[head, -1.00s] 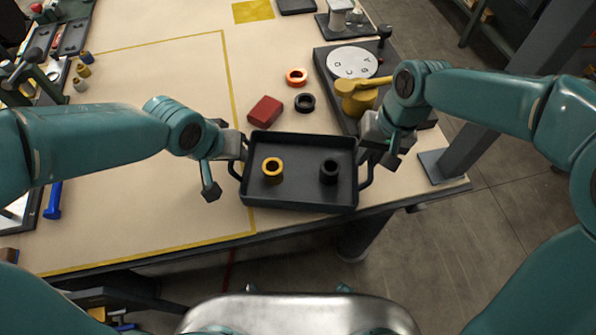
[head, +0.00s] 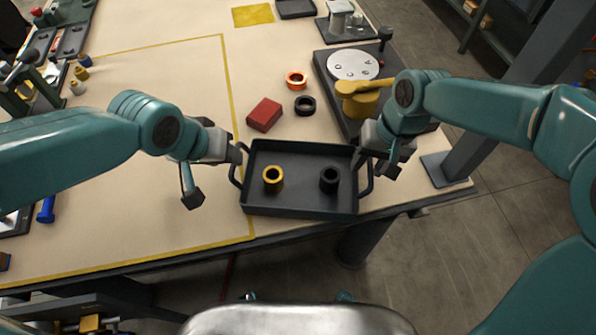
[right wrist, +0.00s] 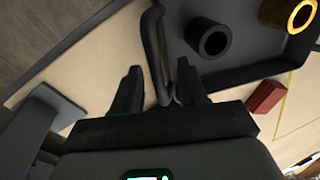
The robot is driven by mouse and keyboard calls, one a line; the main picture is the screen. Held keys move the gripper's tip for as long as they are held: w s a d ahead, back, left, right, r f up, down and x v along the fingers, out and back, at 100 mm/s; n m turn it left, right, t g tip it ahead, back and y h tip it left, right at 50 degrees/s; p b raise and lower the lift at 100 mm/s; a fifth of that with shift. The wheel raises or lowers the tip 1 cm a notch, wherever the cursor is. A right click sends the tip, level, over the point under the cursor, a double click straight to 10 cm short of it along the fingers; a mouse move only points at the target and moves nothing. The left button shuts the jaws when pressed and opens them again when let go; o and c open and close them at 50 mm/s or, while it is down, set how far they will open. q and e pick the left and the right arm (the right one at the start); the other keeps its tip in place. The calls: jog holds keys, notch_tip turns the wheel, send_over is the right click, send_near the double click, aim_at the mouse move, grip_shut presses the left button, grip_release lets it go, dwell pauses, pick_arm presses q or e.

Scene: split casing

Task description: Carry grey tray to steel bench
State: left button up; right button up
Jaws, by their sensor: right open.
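The grey tray (head: 300,206) lies at the front edge of a tan-topped bench (head: 150,210), with a looped handle at each end. A yellow ring-shaped part (head: 273,186) and a black one (head: 330,186) stand in it. My left gripper (head: 237,153) is by the left handle; its fingers are too small to judge. My right gripper (head: 362,158) is open at the right handle (head: 368,181). In the right wrist view its fingers (right wrist: 158,82) are spread to either side of the handle bar (right wrist: 153,45), apart from it as far as I can tell.
A red block (head: 264,115), an orange ring (head: 296,81) and a black ring (head: 305,105) lie behind the tray. A dark fixture with a white disc (head: 353,66) and a yellow part (head: 361,103) stands behind my right gripper. A grey post (head: 490,120) rises at the right.

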jog(key=shift+r, duration=0.1)
pick_arm(q)
jog(key=v, duration=0.6)
jog(key=shift+r, duration=0.25)
pick_arm(e)
notch_tip(320, 180, up, 12)
jog(key=d, duration=0.2)
jog(key=shift+d+f, duration=0.15)
jog(key=shift+f, duration=0.05)
pick_arm(q)
jog(key=shift+s, duration=0.2)
pick_arm(e)
jog(key=shift+s, duration=0.1)
